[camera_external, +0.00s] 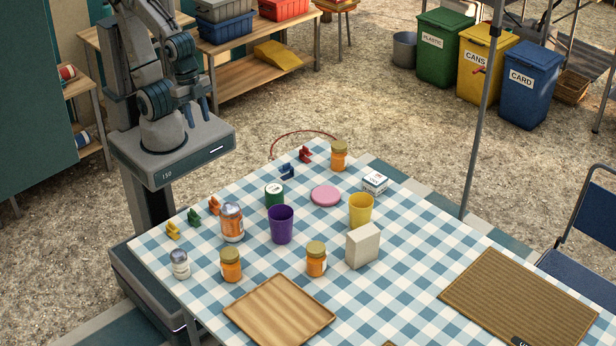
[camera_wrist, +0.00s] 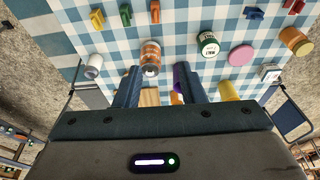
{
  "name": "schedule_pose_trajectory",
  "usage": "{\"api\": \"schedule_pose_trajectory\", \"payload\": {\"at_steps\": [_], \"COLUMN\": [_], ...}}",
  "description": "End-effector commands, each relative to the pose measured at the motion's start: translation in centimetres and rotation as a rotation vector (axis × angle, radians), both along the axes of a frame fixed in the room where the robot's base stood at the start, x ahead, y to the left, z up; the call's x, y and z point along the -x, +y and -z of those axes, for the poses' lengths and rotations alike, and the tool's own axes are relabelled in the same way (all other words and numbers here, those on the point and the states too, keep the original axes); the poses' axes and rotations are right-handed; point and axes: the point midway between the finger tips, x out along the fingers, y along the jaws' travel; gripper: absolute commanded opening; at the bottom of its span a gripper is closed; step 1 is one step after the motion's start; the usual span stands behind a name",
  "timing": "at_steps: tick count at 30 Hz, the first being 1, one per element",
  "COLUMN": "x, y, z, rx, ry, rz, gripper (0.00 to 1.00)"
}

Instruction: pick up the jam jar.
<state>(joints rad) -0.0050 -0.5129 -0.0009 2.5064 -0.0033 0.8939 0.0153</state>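Three jars with orange contents and gold lids stand upright on the checked table: a near-left jar (camera_external: 231,266), a near-middle jar (camera_external: 316,260) and a far jar (camera_external: 339,157). I cannot tell which one is the jam jar. The far one shows at the right edge of the wrist view (camera_wrist: 296,41); a sliver of orange (camera_wrist: 176,98) shows between my fingers there. My gripper (camera_external: 197,112) is open and empty, raised above and beyond the table's left side; its two fingers stand apart in the wrist view (camera_wrist: 158,88).
An orange-labelled can (camera_external: 232,223), purple cup (camera_external: 281,225), green tin (camera_external: 274,194), yellow cup (camera_external: 361,210), pale block (camera_external: 363,247) and shaker (camera_external: 180,265) crowd the table. Several coloured pegs (camera_external: 194,217) line its far-left edge. A wooden tray (camera_external: 280,312) lies in front.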

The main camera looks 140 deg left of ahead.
Motion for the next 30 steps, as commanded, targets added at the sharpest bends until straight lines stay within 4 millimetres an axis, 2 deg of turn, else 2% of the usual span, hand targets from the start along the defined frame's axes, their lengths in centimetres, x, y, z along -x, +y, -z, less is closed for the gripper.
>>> {"api": "schedule_pose_trajectory", "payload": {"at_steps": [9, 12, 14, 23, 26, 30], "x": [0.0, 0.0, 0.0, -0.2, -1.3, -4.5], "y": [0.0, 0.0, 0.0, 0.1, 0.7, 3.1], "z": [0.0, 0.0, 0.0, 0.0, -0.3, -0.8], "rx": [0.0, 0.0, 0.0, 0.004, 0.027, 0.096], "ry": [0.0, 0.0, 0.0, 0.002, 0.011, 0.038], "rz": [0.0, 0.0, 0.0, -0.015, -0.099, -0.376], "gripper": [0.36, 0.64, 0.78, 0.78, 0.78, 0.78]}}
